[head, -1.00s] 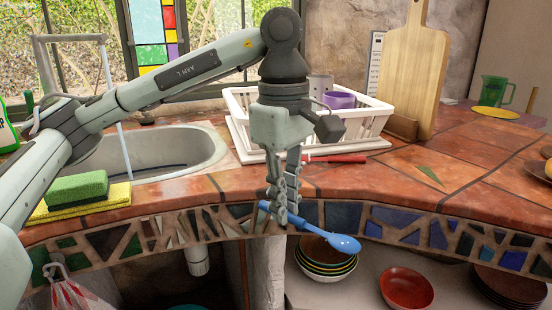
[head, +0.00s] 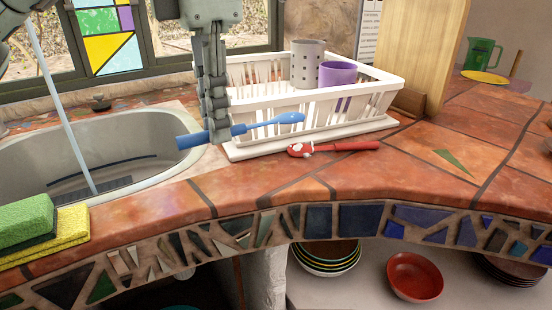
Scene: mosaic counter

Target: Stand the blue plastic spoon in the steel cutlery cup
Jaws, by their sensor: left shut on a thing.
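The blue plastic spoon (head: 265,124) is held in my left gripper (head: 218,135), whose fingers are shut around its handle. It lies nearly level, its bowl pointing right and its handle end sticking out to the left. It is in front of the left part of the white dish rack in the picture. The steel cutlery cup (head: 307,63), grey with small holes, stands upright in the rack, up and to the right of the spoon. My right gripper is not in view.
The white dish rack (head: 375,92) also holds a purple mug (head: 337,74), next to the cup. A red-handled tool (head: 335,147) lies in front of the rack. The sink (head: 110,145) is at left, with sponges (head: 28,226) before it. The tiled counter at right is mostly clear.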

